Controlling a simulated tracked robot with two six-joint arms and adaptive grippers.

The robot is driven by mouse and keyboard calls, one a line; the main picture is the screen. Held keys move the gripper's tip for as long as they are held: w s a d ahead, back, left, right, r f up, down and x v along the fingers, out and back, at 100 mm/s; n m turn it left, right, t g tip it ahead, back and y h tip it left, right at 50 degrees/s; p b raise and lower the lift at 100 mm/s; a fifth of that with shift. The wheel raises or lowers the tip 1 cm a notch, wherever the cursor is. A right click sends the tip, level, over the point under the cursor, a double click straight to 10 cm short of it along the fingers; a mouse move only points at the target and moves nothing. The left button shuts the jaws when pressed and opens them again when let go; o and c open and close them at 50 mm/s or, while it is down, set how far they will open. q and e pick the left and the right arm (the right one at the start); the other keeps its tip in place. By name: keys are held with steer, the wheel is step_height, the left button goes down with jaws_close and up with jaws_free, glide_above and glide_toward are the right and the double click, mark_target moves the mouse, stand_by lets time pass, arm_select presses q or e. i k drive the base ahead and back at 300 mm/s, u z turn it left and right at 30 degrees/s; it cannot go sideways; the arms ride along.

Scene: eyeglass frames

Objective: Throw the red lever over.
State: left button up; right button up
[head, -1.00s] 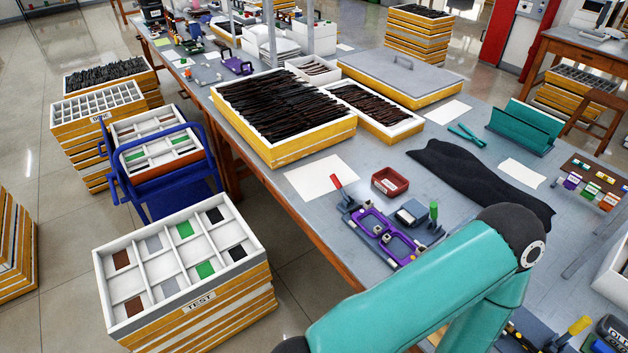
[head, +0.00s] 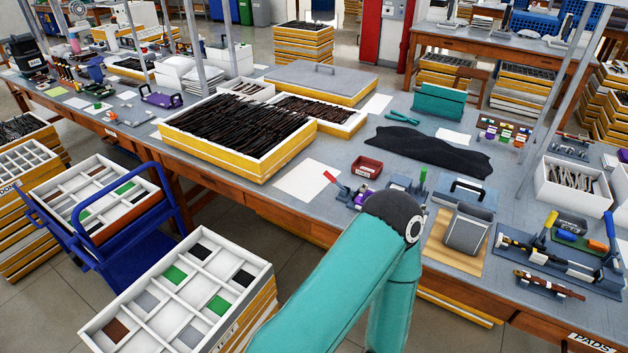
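The red lever (head: 329,177) stands tilted toward the upper left, at the left end of a small fixture on the grey workbench (head: 240,200). The purple part (head: 357,200) of that fixture shows only at its left edge, as my teal arm covers the rest. A green-handled lever (head: 423,178) stands upright at the fixture's right side. My arm's dark elbow-like joint is just in front of the fixture. Neither gripper is in view.
A red tray (head: 366,168) sits behind the fixture, and a white sheet (head: 307,180) lies to its left. A black cloth (head: 430,152) lies behind. A grey box (head: 466,230) on a wooden board stands to the right. Slotted crates (head: 180,300) stand in front of the bench.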

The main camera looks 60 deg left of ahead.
mark_target(328, 175)
steer(key=u, duration=0.95)
steer(key=i, duration=0.65)
steer(key=u, duration=0.25)
